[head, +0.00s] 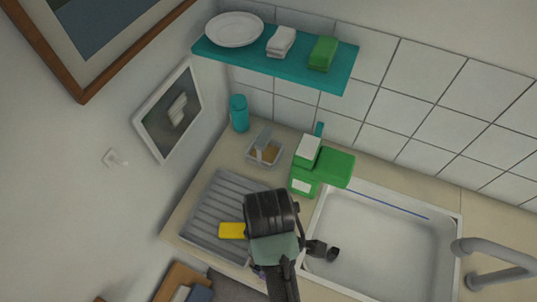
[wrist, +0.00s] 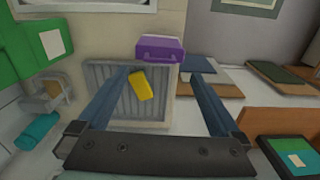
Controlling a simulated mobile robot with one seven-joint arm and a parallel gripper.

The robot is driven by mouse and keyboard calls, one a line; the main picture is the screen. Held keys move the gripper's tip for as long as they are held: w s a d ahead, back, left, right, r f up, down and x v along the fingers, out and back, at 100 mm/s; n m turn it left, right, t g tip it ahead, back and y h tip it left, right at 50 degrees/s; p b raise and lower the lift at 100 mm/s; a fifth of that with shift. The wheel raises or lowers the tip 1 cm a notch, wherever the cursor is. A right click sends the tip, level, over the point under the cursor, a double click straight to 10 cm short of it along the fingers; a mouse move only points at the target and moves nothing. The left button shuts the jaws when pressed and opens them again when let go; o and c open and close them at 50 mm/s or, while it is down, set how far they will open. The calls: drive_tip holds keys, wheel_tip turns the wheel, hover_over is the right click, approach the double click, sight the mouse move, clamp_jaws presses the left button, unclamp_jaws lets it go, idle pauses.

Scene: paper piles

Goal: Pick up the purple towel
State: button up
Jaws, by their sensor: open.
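The purple towel (wrist: 160,50) shows in the wrist view as a folded, box-like purple bundle at top centre, at the far end of the grey ribbed drainer (wrist: 103,103). My gripper (wrist: 164,76) is open, with its two blue-grey fingers spread wide. The towel appears beyond the fingertips, between their lines, and nothing is held. In the head view my arm covers the area right of the drainer (head: 203,205), and I cannot make out the towel or the fingertips there.
A yellow sponge (head: 232,230) lies on the drainer. A green bottle (head: 303,180) and white sink (head: 385,235) are to its right, a teal bottle (head: 239,113) behind. Several flat books (wrist: 280,75) lie at right in the wrist view. A teal shelf (head: 230,57) hangs above.

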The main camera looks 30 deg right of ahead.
wheel_tip(320, 180, down, 7)
drive_tip(key=shift+s+f, duration=0.1)
drive_tip(key=shift+f, duration=0.1)
drive_tip(key=shift+s+d+f+p, duration=0.1)
drive_tip(key=shift+f+p, duration=0.25)
drive_tip(key=shift+f, duration=0.95)
drive_tip(key=shift+d+f+p, duration=0.1)
drive_tip(key=shift+f+p, duration=0.2)
drive_tip(key=shift+f, duration=1)
drive_tip(key=c, duration=1.2)
